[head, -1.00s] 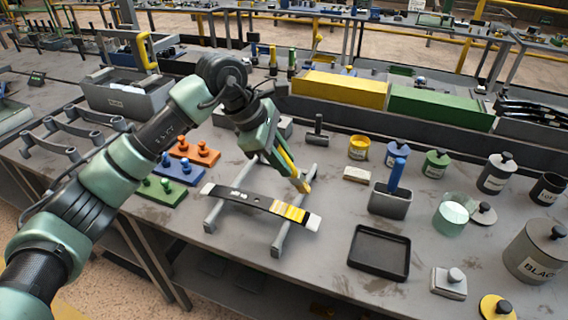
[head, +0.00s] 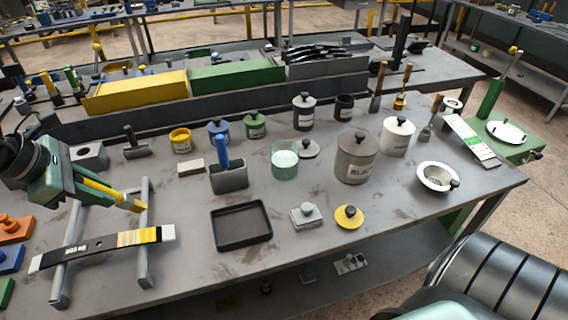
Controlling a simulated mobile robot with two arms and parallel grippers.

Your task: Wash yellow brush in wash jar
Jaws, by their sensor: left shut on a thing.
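My left gripper (head: 82,187) is shut on the yellow brush (head: 112,195), which slants down to the right with its pale tip over the right bar of the metal rack (head: 142,262). The brush is above a dark spring leaf with yellow stripes (head: 70,253) lying across the rack. The wash jar (head: 284,161), a clear glass with pale greenish liquid, stands open in the middle of the table, well right of the brush. A grey lid with a black knob (head: 309,149) lies beside it. My right gripper is not in view.
A holder with a blue-handled tool (head: 228,181) and a yellow pot (head: 181,141) stand between brush and jar. A black tray (head: 241,227) lies in front. A large grey BLACK pot (head: 355,160) is right of the jar. Bare table lies between rack and tray.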

